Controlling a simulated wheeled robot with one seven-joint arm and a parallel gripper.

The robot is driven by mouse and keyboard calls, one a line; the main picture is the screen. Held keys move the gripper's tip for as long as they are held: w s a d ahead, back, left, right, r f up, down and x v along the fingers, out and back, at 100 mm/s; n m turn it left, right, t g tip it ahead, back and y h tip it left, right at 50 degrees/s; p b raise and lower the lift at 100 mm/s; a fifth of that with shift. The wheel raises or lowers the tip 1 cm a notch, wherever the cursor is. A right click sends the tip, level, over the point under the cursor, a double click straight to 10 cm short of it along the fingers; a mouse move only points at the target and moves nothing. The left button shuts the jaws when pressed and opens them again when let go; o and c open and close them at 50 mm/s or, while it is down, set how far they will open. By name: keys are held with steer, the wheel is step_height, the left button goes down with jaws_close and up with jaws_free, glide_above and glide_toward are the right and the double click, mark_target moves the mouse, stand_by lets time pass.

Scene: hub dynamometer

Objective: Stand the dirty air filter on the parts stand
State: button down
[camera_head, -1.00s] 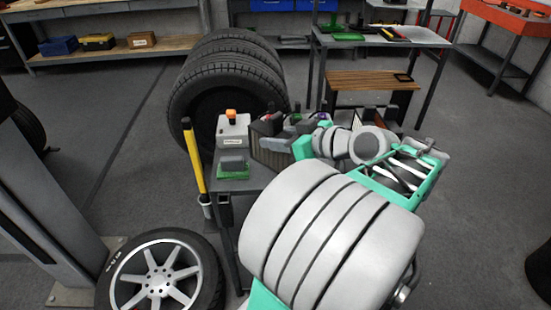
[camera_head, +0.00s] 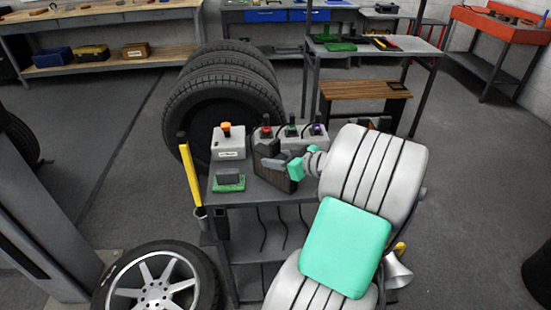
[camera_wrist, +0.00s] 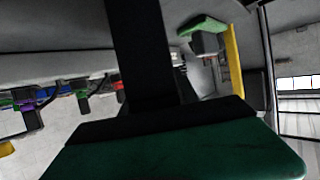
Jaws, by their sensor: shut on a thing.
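The dark brown air filter (camera_head: 270,150), a pleated-looking panel, is at my gripper (camera_head: 275,163) in the head view. My gripper is shut on it, with a grey finger across its face. The filter is tilted, over the grey metal stand (camera_head: 265,197). I cannot tell whether its lower edge touches the top. My gripper's far side is hidden behind the filter. In the wrist view a dark upright panel (camera_wrist: 140,50) fills the middle, above a dark green part; I cannot tell whether the panel is the filter or a finger.
A yellow pole (camera_head: 192,180) stands at left. Tires (camera_head: 225,90) are stacked behind.

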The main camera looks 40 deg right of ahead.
steer(key=shift+f, duration=0.2)
steer(key=c, duration=0.9)
jaws_free()
steer(key=shift+r, duration=0.1)
steer(key=shift+r, duration=0.2)
steer(key=v, duration=1.2)
